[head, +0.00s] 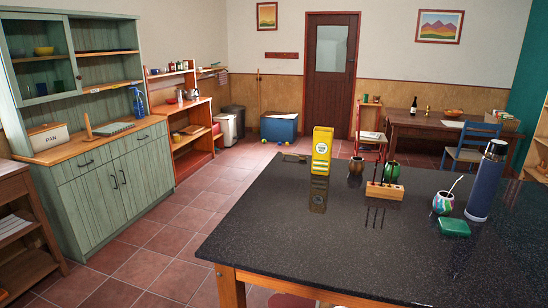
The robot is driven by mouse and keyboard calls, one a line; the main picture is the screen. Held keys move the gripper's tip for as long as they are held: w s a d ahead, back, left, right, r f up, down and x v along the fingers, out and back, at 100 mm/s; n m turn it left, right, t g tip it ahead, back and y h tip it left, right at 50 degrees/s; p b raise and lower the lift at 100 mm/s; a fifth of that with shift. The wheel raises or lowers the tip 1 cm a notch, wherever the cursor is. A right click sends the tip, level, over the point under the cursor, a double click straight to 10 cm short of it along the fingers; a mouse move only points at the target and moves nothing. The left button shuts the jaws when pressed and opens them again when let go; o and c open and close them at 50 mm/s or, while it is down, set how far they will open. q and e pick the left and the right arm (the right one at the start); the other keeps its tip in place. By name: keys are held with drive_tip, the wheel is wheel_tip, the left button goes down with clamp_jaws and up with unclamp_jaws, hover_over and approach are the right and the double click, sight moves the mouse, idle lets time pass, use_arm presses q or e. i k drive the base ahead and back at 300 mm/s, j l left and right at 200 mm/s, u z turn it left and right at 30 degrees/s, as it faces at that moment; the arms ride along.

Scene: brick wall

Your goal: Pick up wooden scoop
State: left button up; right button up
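A small, low brown item (295,158) lies at the table's far left edge, just left of a yellow box (322,151). It may be the wooden scoop, but it is too small to tell for sure. No other scoop is plain to see on the dark speckled table (330,240). Neither of my grippers is in view.
A colourful cup (443,203), green block (454,227) and blue flask (487,182) stand to the right. The table's front is clear. A green cabinet (105,185) is left.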

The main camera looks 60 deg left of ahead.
sight(303, 158)
drive_tip(key=u, duration=1.75)
